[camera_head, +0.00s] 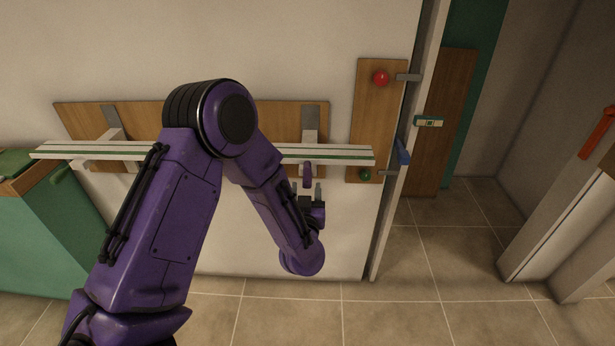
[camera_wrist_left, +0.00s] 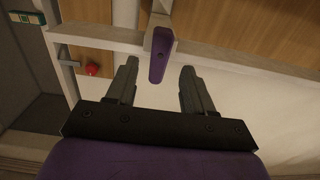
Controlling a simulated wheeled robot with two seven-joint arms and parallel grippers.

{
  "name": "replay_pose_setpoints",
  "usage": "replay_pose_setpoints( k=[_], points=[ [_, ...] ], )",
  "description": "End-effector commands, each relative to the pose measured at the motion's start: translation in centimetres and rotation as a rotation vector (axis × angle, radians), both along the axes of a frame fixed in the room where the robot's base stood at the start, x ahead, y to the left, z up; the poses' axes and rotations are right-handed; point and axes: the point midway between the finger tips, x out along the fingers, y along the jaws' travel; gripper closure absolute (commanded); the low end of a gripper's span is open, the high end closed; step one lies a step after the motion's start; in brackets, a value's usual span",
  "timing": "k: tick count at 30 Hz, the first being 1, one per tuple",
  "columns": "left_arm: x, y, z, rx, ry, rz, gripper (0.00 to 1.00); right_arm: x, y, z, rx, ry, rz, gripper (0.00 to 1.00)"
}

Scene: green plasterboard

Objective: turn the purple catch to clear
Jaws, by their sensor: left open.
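The purple catch (camera_head: 307,173) hangs down from the bracket at the right end of the long white rail (camera_head: 340,155) with a green stripe. In the left wrist view the catch (camera_wrist_left: 159,57) sits ahead of the fingertips, roughly midway between them. I cannot tell whether a finger touches the catch. My right gripper is not in view.
A wooden plate (camera_head: 379,130) with a red knob (camera_head: 381,78) and a green knob (camera_head: 366,174) is right of the rail. A blue handle (camera_head: 403,152) is at the door edge. A green cabinet (camera_head: 45,225) stands at the left.

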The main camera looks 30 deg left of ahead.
Motion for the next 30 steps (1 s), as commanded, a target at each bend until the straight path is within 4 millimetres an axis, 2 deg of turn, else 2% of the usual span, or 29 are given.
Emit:
replay_pose_setpoints(
  k=[1, 6, 10, 17, 21, 22, 30],
  points=[
    [0.9, 0.6, 0.3, -0.003, -0.001, 0.003, 0.48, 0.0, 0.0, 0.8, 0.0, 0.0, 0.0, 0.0],
    [3.3, 2.0, 0.1, -0.003, 0.001, 0.0, 0.48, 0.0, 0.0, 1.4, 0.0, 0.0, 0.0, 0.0],
    [4.0, 2.4, 0.0, -0.001, 0.002, -0.003, 0.48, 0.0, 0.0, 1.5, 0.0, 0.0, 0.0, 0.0],
    [4.1, 2.4, -0.1, -0.001, 0.002, -0.004, 0.48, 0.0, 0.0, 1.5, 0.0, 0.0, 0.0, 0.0],
    [4.1, 2.4, -0.1, -0.002, 0.003, -0.004, 0.94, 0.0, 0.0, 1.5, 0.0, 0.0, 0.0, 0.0],
    [4.1, 2.3, -0.1, -0.002, 0.003, -0.004, 1.0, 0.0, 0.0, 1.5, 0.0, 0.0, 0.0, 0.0],
    [4.1, 2.2, -0.1, -0.003, -0.001, -0.004, 1.0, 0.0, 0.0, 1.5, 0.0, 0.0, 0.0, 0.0]
  ],
)
